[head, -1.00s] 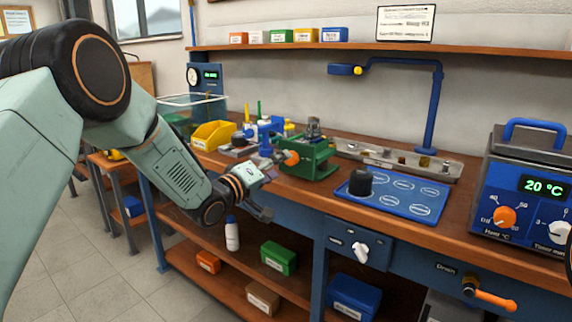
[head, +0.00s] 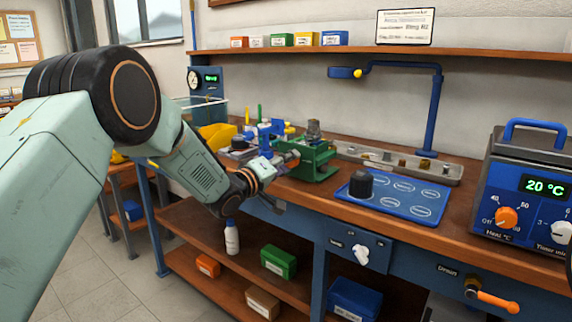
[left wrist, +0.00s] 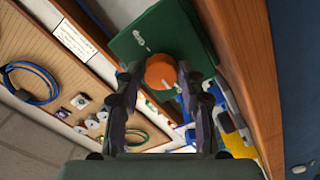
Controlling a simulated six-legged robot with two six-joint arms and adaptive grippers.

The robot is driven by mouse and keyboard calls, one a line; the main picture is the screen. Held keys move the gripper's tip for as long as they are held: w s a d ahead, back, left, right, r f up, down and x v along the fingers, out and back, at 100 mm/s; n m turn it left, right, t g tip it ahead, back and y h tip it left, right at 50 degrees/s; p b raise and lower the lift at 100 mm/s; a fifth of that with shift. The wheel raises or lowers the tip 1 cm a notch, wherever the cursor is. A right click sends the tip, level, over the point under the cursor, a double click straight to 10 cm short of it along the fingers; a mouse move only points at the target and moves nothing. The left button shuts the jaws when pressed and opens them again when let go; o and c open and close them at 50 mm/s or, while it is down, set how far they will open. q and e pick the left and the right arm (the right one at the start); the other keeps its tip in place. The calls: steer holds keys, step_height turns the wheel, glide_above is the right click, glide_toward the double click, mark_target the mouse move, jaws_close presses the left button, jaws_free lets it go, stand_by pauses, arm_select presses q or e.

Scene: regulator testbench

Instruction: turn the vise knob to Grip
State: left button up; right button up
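The green vise (head: 316,160) stands at the bench's front edge, left of the blue mat. Its orange knob (left wrist: 160,72) shows in the left wrist view against the vise's green face (left wrist: 145,38), which bears small white marks too small to read. My left gripper (left wrist: 157,88) is open, with a finger on each side of the knob. A narrow gap seems to show beside the knob; I cannot tell whether either finger touches it. In the head view my left gripper (head: 283,158) reaches the vise's left side and hides the knob. My right gripper is not in view.
A blue mat (head: 398,207) with a black knob lies right of the vise. A metal tray (head: 440,172) is behind it. A yellow bin (head: 217,136) and small bottles stand left. The heater box (head: 525,195) is at the right.

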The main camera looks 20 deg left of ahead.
arm_select(q)
steer(key=c, duration=0.6)
steer(key=shift+c, duration=0.2)
